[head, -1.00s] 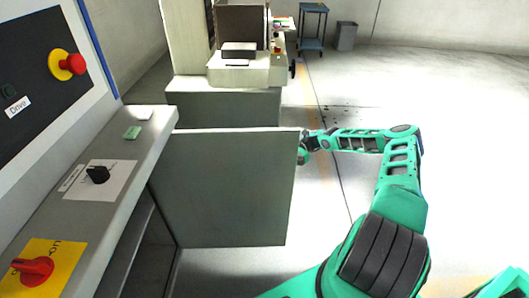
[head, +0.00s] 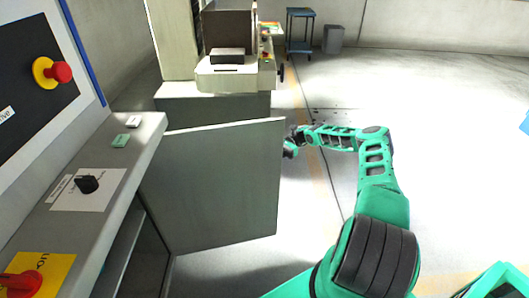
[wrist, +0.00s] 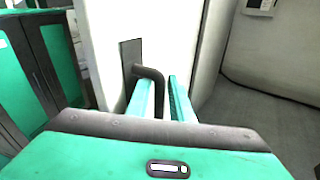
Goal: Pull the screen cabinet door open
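The screen cabinet door (head: 212,185), a grey panel, stands swung well out from the cabinet (head: 100,215) in the head view, hinged at its left side. The dark cabinet interior shows at lower left. My gripper (head: 290,147) is at the door's right edge, on its far side, partly hidden by the door. In the wrist view, the door's dark bent handle (wrist: 151,73) rises from a dark plate and passes between the teal fingers of my gripper (wrist: 161,92).
A control panel with a red emergency button (head: 60,72) and a sloped ledge with a black knob (head: 87,184) are at left. A machine (head: 228,75) stands behind the door. A blue cart (head: 300,30) and a grey bin (head: 334,39) are far back.

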